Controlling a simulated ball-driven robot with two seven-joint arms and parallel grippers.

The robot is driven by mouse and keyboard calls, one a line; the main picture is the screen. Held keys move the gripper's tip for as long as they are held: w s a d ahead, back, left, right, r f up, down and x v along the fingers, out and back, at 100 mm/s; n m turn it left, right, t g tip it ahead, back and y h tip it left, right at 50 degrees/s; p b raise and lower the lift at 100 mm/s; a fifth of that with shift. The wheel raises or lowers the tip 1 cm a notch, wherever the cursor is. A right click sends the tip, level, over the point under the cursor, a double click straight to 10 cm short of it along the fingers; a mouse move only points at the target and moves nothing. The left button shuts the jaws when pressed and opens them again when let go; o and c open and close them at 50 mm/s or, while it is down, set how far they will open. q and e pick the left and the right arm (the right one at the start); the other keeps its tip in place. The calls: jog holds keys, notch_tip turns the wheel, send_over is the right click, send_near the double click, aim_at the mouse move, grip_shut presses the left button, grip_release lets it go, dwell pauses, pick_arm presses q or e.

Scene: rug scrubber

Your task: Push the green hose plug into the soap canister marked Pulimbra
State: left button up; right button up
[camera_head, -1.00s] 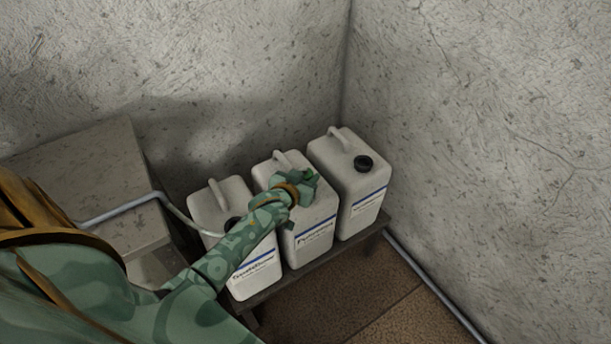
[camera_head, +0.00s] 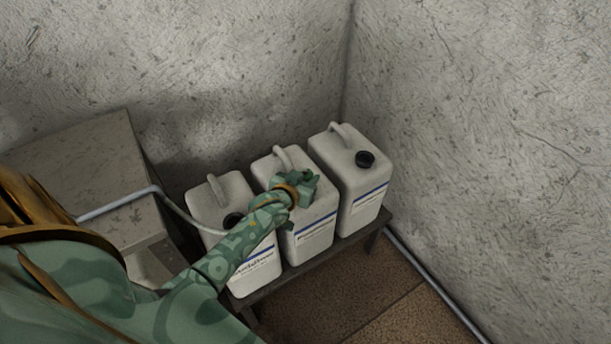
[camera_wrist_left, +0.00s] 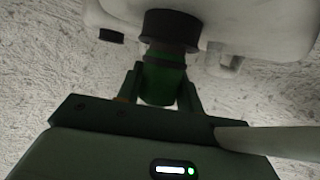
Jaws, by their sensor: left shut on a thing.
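Three white canisters stand in a row. The middle canister (camera_head: 316,234) has a blurred label that seems to begin with P; I cannot read the rest. My left gripper (camera_head: 308,186) is over its top and hides its opening. In the left wrist view, the gripper (camera_wrist_left: 162,88) is shut on the green hose plug (camera_wrist_left: 160,88), which has a dark band. The plug's end meets or overlaps the canister's black neck (camera_wrist_left: 172,28); I cannot tell how deep it sits. My right gripper is not in view.
The left canister (camera_head: 212,205) and right canister (camera_head: 352,188) stand close on either side, with black necks. All stand on a low dark bench (camera_head: 300,268). A pale hose (camera_head: 176,210) runs from a grey pipe (camera_head: 120,203) over a block (camera_head: 85,165). Walls close in behind.

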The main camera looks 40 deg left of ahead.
pick_arm(q)
jog(key=o, duration=1.2)
jog(key=shift+c, duration=0.2)
jog(key=p+v, duration=0.6)
jog(key=v, duration=1)
jog(key=shift+s, duration=0.25)
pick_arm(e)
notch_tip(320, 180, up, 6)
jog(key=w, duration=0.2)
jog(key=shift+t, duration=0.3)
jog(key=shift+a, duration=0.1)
